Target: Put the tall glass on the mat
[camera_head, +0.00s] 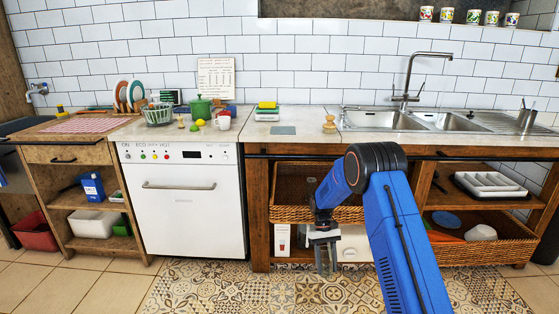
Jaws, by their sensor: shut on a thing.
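My gripper (324,256) points down in front of the lower shelf, left of my blue arm. It is shut on a greyish, see-through upright thing, which looks like the tall glass; its outline is hard to make out at this size. No other tall glass stands out. A small flat grey mat (283,130) lies on the counter, above and left of my gripper. A red checkered cloth (90,125) lies on the wooden worktop at the far left. My gripper is well below the counter top and apart from both.
The counter (305,114) also holds a kitchen scale with a yellow sponge (267,108), a wooden piece (329,125), a green pot (201,107) and a white mug (222,121). The sink (400,119) is right. A wicker basket (290,190) is behind my gripper.

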